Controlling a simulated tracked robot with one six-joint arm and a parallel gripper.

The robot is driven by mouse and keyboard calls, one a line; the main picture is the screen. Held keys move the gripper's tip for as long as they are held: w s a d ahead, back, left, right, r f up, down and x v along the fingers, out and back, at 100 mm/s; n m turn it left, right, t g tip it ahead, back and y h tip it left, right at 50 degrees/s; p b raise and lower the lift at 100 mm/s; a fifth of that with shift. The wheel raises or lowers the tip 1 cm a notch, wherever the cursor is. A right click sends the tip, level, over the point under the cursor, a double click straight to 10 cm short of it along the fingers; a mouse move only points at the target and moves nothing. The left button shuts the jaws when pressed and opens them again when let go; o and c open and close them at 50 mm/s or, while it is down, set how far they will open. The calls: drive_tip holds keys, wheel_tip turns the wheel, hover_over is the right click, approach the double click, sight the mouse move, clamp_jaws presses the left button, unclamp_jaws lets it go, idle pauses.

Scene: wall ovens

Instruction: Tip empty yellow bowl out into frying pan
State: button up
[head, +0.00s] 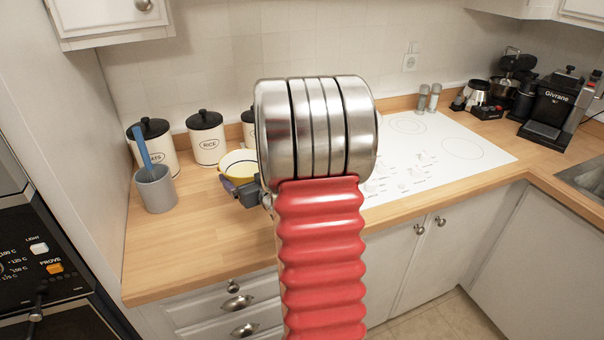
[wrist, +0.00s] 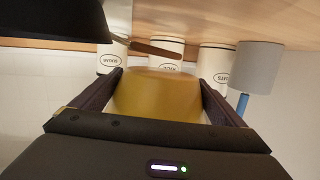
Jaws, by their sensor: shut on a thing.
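The yellow bowl (head: 238,166) has a pale inside and shows just left of my arm in the head view, above the counter. In the wrist view the yellow bowl (wrist: 155,98) fills the space between the jaws. My gripper (head: 246,190) is shut on it; both fingers also show in the wrist view (wrist: 161,80). The bowl's far side is partly hidden by my arm. A dark rounded shape (wrist: 60,22) at the upper left of the wrist view looks like the frying pan, with a brown bar (wrist: 158,49) like a handle near it. My arm seems to hide the pan in the head view.
White canisters with black lids, one marked RICE (head: 206,138), stand along the wall behind the bowl. A grey cup (head: 155,188) with a blue utensil stands at the left. The white hob (head: 470,150), shakers (head: 428,98) and coffee machine (head: 550,105) are at the right.

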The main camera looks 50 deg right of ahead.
drive_tip(key=shift+s+d+r+m+t, duration=0.3)
drive_tip(key=shift+d+r+m, duration=0.15)
drive_tip(key=shift+r+m, duration=0.2)
drive_tip(key=shift+s+d+r+m+t, duration=0.2)
drive_tip(key=shift+s+d+r+m, duration=0.1)
drive_tip(key=shift+d+r+m, duration=0.25)
drive_tip(key=shift+r+m, duration=0.1)
drive_tip(key=shift+m, duration=0.2)
drive_tip(key=shift+s+d+r+m+t+b, duration=0.35)
drive_tip(key=shift+s+d+r+m+b, duration=0.1)
drive_tip(key=shift+d+r+m+b, duration=0.25)
drive_tip(key=shift+s+d+r+m+t+b, duration=0.4)
drive_tip(key=shift+s+r+m+b, duration=0.1)
drive_tip(key=shift+m, duration=0.3)
idle(0.3)
drive_tip(key=shift+s+d+r+m+t+h+b, duration=0.2)
drive_tip(key=shift+r+m+b, duration=0.3)
drive_tip(key=shift+m, duration=0.5)
drive_tip(key=shift+s+d+r+m+t+h+b, duration=0.15)
drive_tip(key=shift+d+r+m+t+h+b, duration=0.15)
drive_tip(key=shift+r+m, duration=0.55)
drive_tip(key=shift+s+d+r+m+t+h+b, duration=0.15)
drive_tip(key=shift+d+r+m+b, duration=0.25)
drive_tip(key=shift+m, duration=0.75)
idle(1.7)
